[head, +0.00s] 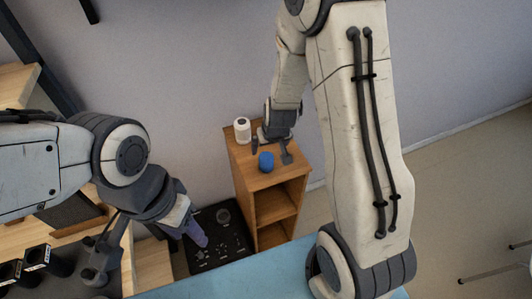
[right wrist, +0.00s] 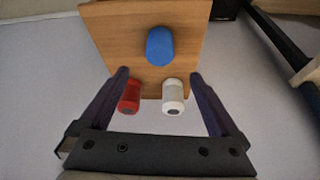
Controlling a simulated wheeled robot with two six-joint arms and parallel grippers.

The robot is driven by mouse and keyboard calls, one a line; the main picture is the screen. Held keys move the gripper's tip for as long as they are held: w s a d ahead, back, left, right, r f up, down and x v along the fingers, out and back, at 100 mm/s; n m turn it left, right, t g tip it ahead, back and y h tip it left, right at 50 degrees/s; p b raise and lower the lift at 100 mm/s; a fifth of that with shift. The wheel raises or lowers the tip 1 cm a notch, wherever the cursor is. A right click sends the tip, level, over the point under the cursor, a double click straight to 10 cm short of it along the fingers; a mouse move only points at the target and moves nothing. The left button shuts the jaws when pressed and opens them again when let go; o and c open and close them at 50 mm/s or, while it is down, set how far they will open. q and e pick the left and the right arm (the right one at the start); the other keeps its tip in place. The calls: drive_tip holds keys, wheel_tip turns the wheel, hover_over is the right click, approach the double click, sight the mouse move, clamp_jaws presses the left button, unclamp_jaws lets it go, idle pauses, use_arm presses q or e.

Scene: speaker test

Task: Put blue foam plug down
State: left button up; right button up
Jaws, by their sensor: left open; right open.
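The blue foam plug (head: 266,162) stands on top of a small wooden shelf unit (head: 290,172), near its front edge. In the right wrist view the plug (right wrist: 160,45) lies beyond my fingertips, apart from both. My right gripper (head: 271,152) is open and empty just above the shelf top; its spread fingers also show in the right wrist view (right wrist: 160,76). My left gripper (head: 191,229) is open, over the dark panel to the left, and its fingers are only partly visible.
A white cylinder (head: 242,130) stands at the back left of the shelf top. A red cylinder (right wrist: 129,96) is beside it in the right wrist view. A black panel with small parts (head: 224,240) lies left of the shelf unit. The wall is close behind.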

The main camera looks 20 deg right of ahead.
sight(266, 156)
drive_tip(key=x, duration=0.4)
drive_tip(key=shift+d+f, duration=0.1)
drive_tip(key=shift+f, duration=0.25)
drive_tip(key=shift+p+x, duration=0.7)
drive_tip(key=shift+x, duration=1.35)
drive_tip(key=shift+w+f, duration=0.35)
drive_tip(key=shift+f, duration=0.2)
drive_tip(key=c, duration=1.5)
drive_tip(key=shift+r, duration=0.15)
